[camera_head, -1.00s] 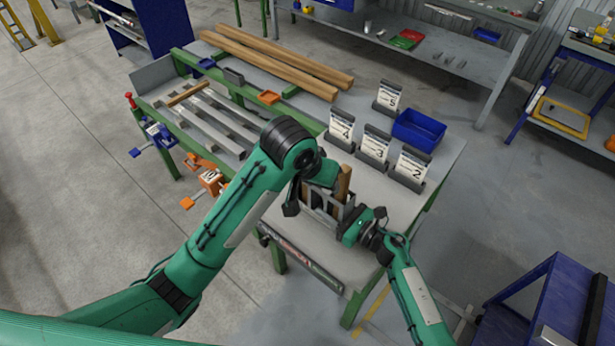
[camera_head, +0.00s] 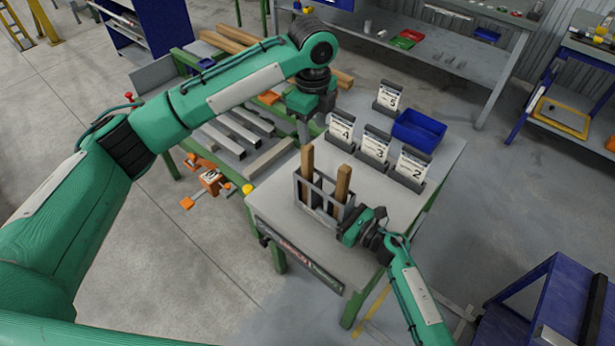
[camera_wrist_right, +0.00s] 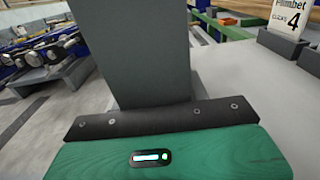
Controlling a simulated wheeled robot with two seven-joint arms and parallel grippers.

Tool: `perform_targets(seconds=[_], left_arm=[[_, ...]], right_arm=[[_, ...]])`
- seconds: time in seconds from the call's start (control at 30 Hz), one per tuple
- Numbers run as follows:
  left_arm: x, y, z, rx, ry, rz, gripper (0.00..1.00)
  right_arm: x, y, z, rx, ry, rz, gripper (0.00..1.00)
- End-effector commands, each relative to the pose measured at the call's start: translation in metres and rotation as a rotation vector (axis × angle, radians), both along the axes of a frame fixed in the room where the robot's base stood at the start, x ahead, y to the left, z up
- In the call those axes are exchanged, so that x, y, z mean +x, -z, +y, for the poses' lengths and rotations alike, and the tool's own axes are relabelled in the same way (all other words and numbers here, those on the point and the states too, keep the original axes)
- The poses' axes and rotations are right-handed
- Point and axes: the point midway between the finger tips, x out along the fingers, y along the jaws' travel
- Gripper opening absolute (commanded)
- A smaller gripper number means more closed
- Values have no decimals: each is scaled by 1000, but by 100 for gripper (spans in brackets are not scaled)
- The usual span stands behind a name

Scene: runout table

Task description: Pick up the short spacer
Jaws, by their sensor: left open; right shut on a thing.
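A grey divided rack (camera_head: 322,208) stands on the near part of the table. Two upright wooden pieces stick out of it, a left one (camera_head: 307,163) and a right one (camera_head: 342,184). In the right wrist view a grey upright plate (camera_wrist_right: 135,55) rises from the jaws.
Numbered card stands, such as card 4 (camera_head: 341,129) and card 2 (camera_head: 411,166), and a blue bin (camera_head: 418,130) stand behind the rack. Grey bars (camera_head: 222,140) lie at the left. A yellow round thing (camera_head: 247,189) sits at the table's left edge. The front right tabletop is clear.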

Motion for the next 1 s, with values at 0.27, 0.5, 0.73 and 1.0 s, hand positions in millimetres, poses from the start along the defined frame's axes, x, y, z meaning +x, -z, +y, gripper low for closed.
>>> perform_targets(seconds=[0.27,0.5,0.73,1.0], left_arm=[[4,12,4,19,87,36,47],[4,52,4,18,86,34,47],[4,69,6,17,85,33,47],[7,108,12,17,84,33,47]], right_arm=[[0,1,0,-1,-1,1,18],[0,1,0,-1,-1,1,18],[0,1,0,-1,-1,1,18],[0,1,0,-1,-1,1,18]])
